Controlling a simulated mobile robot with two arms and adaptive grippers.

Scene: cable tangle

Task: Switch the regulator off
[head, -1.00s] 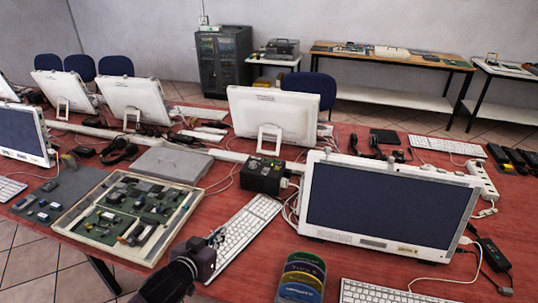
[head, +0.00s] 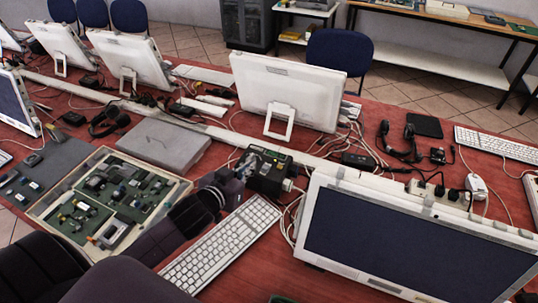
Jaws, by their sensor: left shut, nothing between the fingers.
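The regulator (head: 272,172) appears to be a small black box with a light label on its top. It sits on the red table behind the white keyboard and left of the front monitor. My left gripper (head: 236,180) is shut and empty, close to the box's left side. I cannot tell whether it touches the box. The switch is too small to make out, and the gripper covers part of the box's left side. My right gripper is not in view.
A white keyboard (head: 222,245) lies just in front of the box. A tray of circuit boards (head: 175,195) lies to the left, with a flat grey case (head: 165,142) behind it. The front monitor (head: 415,240) stands to the right. Cables run behind and beside the box.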

